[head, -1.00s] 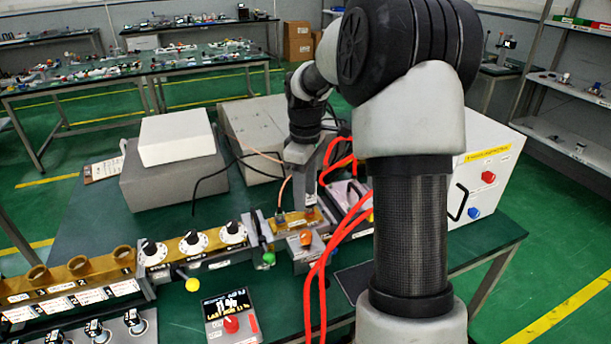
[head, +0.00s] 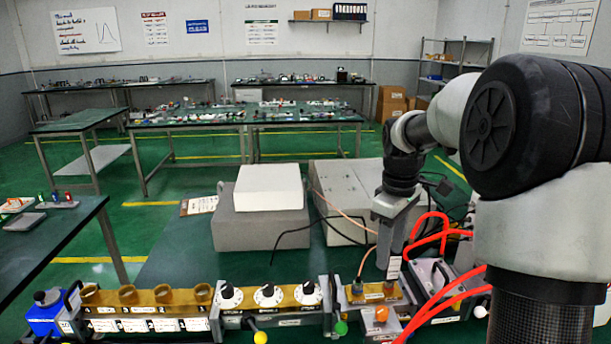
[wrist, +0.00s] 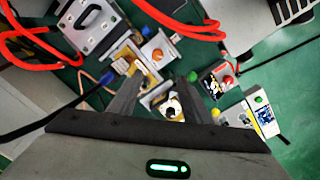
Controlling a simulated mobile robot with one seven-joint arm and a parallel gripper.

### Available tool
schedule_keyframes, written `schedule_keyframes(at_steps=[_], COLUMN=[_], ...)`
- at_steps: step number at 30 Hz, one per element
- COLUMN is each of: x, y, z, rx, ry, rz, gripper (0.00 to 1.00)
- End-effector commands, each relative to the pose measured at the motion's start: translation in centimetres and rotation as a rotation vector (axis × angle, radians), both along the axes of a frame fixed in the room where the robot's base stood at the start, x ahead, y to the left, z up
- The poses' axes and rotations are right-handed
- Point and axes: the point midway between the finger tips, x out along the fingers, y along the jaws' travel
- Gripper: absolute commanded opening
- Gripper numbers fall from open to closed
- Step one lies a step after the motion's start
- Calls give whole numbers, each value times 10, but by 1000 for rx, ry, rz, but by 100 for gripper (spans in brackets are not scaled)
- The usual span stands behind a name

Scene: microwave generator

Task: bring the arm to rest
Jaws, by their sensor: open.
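My arm reaches in from the right of the head view and bends down over the bench. My gripper (head: 391,262) points downward above the brass-topped part of the equipment row. In the wrist view my gripper (wrist: 168,90) shows two dark fingers spread apart, with nothing held between them. A brass block (wrist: 145,72) and a white dial (wrist: 172,108) lie beyond the fingertips. I cannot tell whether the fingers touch anything.
Red hoses (head: 428,240) loop close to the right of my gripper. A grey case with a handle (head: 437,280) stands there too. White and grey boxes (head: 262,210) sit to the left. A row of dials (head: 268,296) runs along the front.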

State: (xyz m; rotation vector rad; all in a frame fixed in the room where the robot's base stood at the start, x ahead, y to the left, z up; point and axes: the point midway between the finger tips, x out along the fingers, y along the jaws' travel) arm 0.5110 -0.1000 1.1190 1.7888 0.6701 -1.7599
Motion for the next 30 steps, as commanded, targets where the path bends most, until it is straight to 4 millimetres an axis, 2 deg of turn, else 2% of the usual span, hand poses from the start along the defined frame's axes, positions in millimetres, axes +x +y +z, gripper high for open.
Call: schedule_keyframes(at_steps=[1,5,6,9,12,16,21,25,30], x=[-11,-53,-69,-109,-149,-195,-229,-238,-239], y=[11,37,45,61,75,87,96,99,99], z=[25,76,90,117,135,144,140,137,135], rx=[-17,-44,-45,-29,15,93,181,211,215], ry=[-30,-121,-153,-233,-309,-386,-438,-451,-450], rz=[-26,-155,-202,-317,-435,-571,-687,-723,-729], gripper=[44,44,44,44,44,44,44,44,44])
